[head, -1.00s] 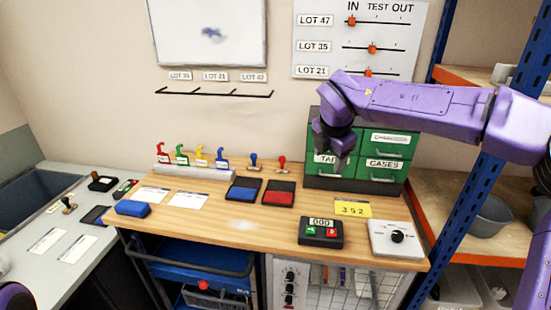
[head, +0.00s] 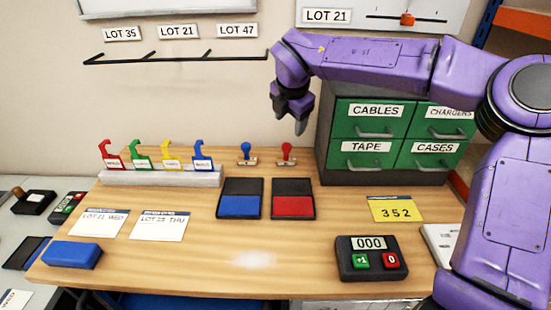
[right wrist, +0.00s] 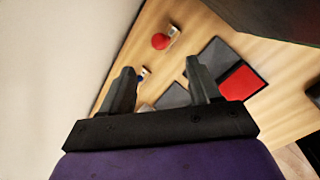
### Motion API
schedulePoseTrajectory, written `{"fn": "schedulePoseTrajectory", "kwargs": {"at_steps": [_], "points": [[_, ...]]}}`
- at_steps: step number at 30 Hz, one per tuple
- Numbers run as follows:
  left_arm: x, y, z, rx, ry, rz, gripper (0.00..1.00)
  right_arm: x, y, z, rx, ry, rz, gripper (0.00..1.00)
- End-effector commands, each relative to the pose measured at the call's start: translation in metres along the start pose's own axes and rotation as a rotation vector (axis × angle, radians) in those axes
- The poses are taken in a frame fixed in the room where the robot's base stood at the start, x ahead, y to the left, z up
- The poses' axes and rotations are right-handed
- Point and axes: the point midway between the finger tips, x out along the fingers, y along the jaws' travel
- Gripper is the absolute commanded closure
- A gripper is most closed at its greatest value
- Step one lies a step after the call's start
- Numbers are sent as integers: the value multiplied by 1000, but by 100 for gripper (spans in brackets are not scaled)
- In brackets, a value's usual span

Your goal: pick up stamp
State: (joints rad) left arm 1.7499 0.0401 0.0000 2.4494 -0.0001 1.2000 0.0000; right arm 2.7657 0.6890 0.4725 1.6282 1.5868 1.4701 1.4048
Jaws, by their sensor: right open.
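Two stamps stand upright on the wooden bench near the wall: a blue-handled stamp (head: 246,153) and a red-handled stamp (head: 287,153). My right gripper (head: 291,122) is open and empty, above and close to the red stamp in the head view, pointing down. In the right wrist view the red stamp (right wrist: 162,40) lies beyond the two fingers (right wrist: 160,85), and a bit of the blue stamp (right wrist: 141,76) shows between them. A blue ink pad (head: 239,204) and a red ink pad (head: 293,205) lie open in front of the stamps. My left gripper is not in view.
A green drawer cabinet (head: 360,135) stands right of the stamps. Colored tags sit in a pale rack (head: 160,176) to the left. A counter box (head: 372,258), a yellow card (head: 397,209), two paper cards and a blue block (head: 72,254) lie in front. The bench's middle front is clear.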

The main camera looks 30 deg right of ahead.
Motion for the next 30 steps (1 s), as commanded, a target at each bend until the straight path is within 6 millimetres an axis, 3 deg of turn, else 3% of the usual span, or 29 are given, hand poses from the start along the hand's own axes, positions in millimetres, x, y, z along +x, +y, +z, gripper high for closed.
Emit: {"fn": "schedulePoseTrajectory", "kwargs": {"at_steps": [1,5,24,30], "points": [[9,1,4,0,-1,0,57,9,-3,-3,0,0,1,38],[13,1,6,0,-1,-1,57,16,-4,-4,0,0,0,38],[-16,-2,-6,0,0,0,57,113,-3,-8,-3,1,-1,38],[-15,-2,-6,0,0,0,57,118,-3,-8,-2,0,2,38]]}}
